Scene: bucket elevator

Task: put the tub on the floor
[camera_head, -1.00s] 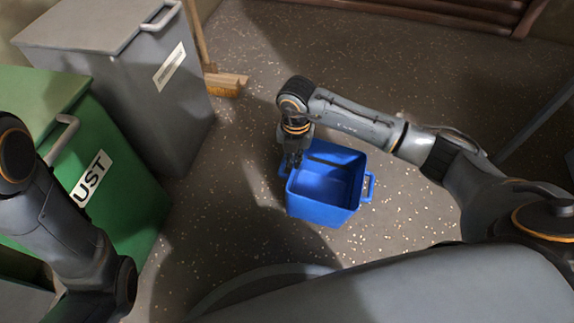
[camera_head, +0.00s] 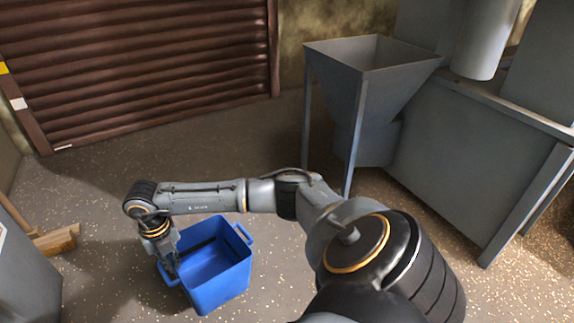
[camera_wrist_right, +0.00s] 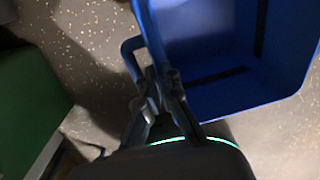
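The blue tub (camera_head: 218,283) is upright and open at the top, at lower left in the head view. It looks empty inside. It has a loop handle on each of two opposite sides. My right gripper (camera_head: 171,268) points down at the tub's left handle. In the right wrist view the fingers of my right gripper (camera_wrist_right: 163,85) are closed at the handle, against the wall of the tub (camera_wrist_right: 215,95). Whether the tub's base touches the floor (camera_head: 120,250) is hidden. My left gripper is not in view.
A broom (camera_head: 55,240) and a grey bin (camera_head: 25,285) are at the left. A brown roller shutter (camera_head: 140,60) closes the back. A grey hopper (camera_head: 370,75) on legs and a grey machine housing (camera_head: 470,150) stand at the right. Floor between shutter and tub is clear.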

